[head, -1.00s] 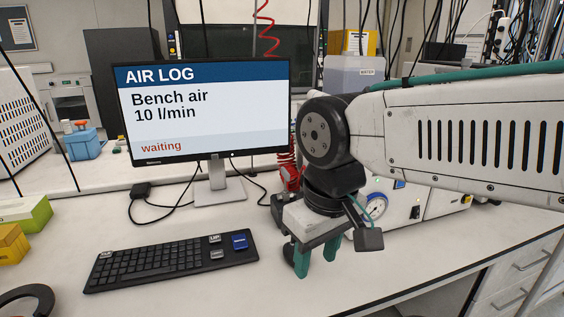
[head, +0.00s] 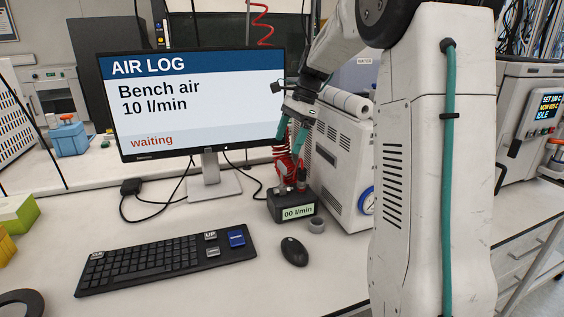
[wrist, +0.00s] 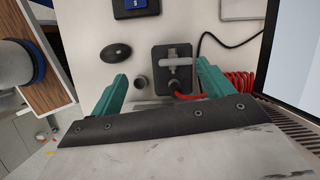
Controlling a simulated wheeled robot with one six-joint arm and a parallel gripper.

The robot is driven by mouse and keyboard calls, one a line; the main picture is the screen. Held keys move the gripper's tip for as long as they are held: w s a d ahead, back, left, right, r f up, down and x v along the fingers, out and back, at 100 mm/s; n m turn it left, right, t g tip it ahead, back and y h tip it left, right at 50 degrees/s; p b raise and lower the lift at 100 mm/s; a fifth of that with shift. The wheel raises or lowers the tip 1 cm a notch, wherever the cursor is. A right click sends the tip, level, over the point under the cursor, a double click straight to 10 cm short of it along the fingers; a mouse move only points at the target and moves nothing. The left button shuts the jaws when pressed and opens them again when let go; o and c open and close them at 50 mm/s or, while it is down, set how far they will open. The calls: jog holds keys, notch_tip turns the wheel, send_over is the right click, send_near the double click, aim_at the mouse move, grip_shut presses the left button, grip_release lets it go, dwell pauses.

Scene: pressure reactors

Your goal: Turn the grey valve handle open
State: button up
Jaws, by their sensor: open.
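The grey valve handle (wrist: 178,61) is a pale bar on top of a dark flow box (wrist: 158,80) in the wrist view. It lies across the box, between my gripper's teal fingers as seen from above. In the head view the flow box (head: 292,207) stands on the bench right of the keyboard, and its display reads "00 l/min". The handle is hard to make out there. My gripper (head: 291,135) is open and empty, above the box beside the monitor's right edge. Its spread fingers also show in the wrist view (wrist: 162,75).
A monitor (head: 190,100) reads "Bench air 10 l/min, waiting". A red coiled hose (wrist: 238,84) runs at the box. A mouse (head: 294,251), a small grey ring (head: 317,225) and a keyboard (head: 165,260) lie near. A white instrument (head: 340,150) stands behind.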

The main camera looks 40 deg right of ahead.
aim_at(282, 174)
jog(key=shift+m, duration=0.8)
jog(key=w+f, duration=0.1)
jog(key=f, duration=0.2)
jog(key=w+f, duration=0.1)
jog(key=f, duration=0.4)
jog(key=shift+w+f, duration=0.3)
jog(key=shift+w, duration=0.1)
jog(key=c, duration=1)
